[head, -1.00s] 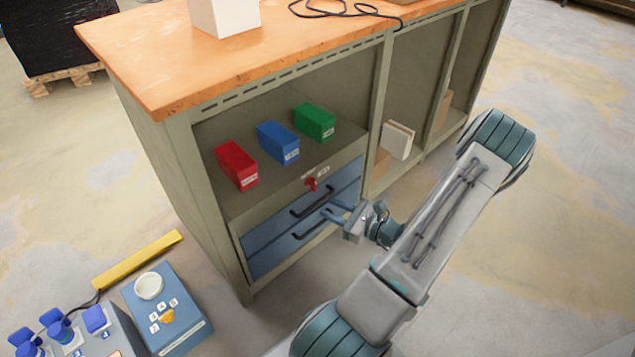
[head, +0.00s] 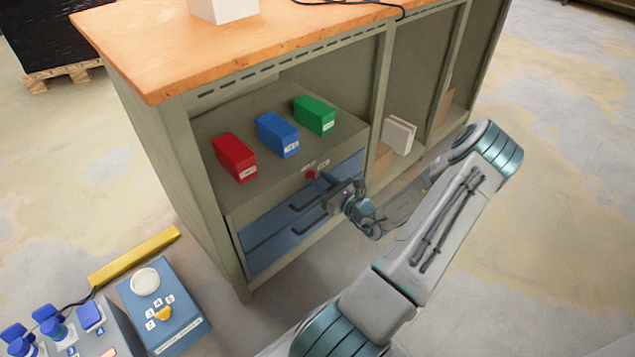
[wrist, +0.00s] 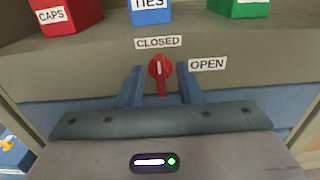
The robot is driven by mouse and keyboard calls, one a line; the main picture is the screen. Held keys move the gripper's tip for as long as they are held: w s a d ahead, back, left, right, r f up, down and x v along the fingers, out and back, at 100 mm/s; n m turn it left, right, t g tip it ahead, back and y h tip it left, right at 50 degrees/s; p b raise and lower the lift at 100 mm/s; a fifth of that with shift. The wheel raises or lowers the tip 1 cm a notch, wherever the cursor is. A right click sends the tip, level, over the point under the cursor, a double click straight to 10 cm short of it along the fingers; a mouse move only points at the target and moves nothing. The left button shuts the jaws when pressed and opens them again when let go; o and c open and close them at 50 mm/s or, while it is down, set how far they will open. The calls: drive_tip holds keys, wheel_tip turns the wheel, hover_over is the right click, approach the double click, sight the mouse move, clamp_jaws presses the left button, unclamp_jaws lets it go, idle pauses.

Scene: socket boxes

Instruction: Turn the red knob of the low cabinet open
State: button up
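The red knob (wrist: 159,70) sits on the front of the low cabinet (head: 284,190), above the blue drawers. In the wrist view its white pointer mark points up toward the CLOSED label (wrist: 158,42); the OPEN label (wrist: 208,64) is to its right. In the head view the knob (head: 311,174) shows just beyond my gripper (head: 327,182). In the wrist view my gripper (wrist: 160,82) is open, with one blue finger on each side of the knob. Gaps show between the fingers and the knob. I cannot tell whether the fingertips reach its depth.
Red (head: 234,158), blue (head: 277,135) and green (head: 314,115) boxes stand on the shelf above the knob. Two dark drawer handles (head: 308,200) stick out below it. A control box (head: 163,305) lies on the floor at left. The floor at right is clear.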

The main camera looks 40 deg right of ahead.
drive_tip(key=shift+w, duration=0.85)
clamp_jaws()
